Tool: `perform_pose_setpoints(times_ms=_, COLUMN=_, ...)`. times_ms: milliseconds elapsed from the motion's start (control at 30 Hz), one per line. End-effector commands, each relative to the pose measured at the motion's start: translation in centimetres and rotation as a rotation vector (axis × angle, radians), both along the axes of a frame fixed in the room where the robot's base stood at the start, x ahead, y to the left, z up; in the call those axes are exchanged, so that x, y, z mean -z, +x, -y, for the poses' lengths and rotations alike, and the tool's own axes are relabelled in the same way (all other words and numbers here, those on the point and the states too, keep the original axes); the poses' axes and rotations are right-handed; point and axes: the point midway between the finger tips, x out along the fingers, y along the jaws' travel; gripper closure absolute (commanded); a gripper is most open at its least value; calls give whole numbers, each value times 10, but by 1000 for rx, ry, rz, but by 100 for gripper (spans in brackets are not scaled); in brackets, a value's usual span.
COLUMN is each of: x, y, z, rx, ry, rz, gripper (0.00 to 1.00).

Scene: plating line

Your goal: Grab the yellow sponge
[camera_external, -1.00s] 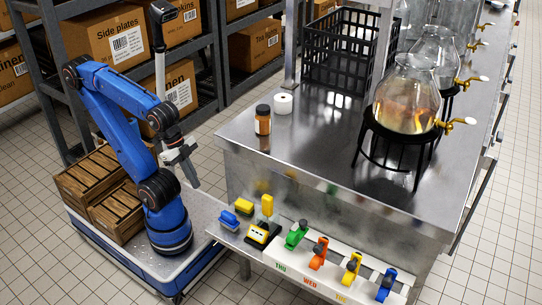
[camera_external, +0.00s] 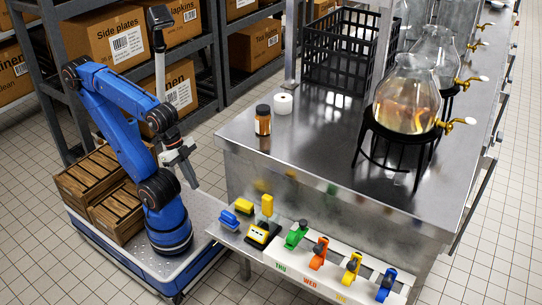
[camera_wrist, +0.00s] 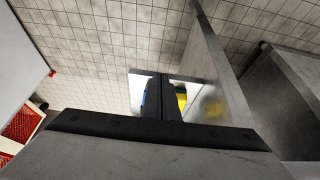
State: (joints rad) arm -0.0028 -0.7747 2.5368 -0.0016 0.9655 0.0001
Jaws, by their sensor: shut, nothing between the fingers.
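The yellow sponge (camera_external: 244,206) is a small yellow block at the left end of the low shelf in front of the steel counter, just behind a blue block (camera_external: 229,218). My gripper (camera_external: 194,183) is shut and empty, in the air to the left of the sponge and higher than the shelf, clearly apart from it. In the wrist view my gripper's fingers (camera_wrist: 162,85) are together. A patch of yellow (camera_wrist: 181,100) shows just right of them and a sliver of blue just left; the fingers hide much of the shelf.
Green, orange, yellow and blue clamp-like tools line the labelled strip (camera_external: 325,270) farther right. The steel counter (camera_external: 290,185) rises behind the shelf. Wooden crates (camera_external: 95,185) stand left of my arm.

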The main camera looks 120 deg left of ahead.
Motion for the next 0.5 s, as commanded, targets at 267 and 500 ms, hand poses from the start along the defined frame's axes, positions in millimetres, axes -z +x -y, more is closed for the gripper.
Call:
perform_pose_setpoints(times_ms=267, x=0, y=0, z=0, rx=0, ry=0, rz=0, gripper=100)
perform_pose_setpoints(times_ms=500, x=0, y=0, z=0, rx=0, ry=0, rz=0, gripper=47)
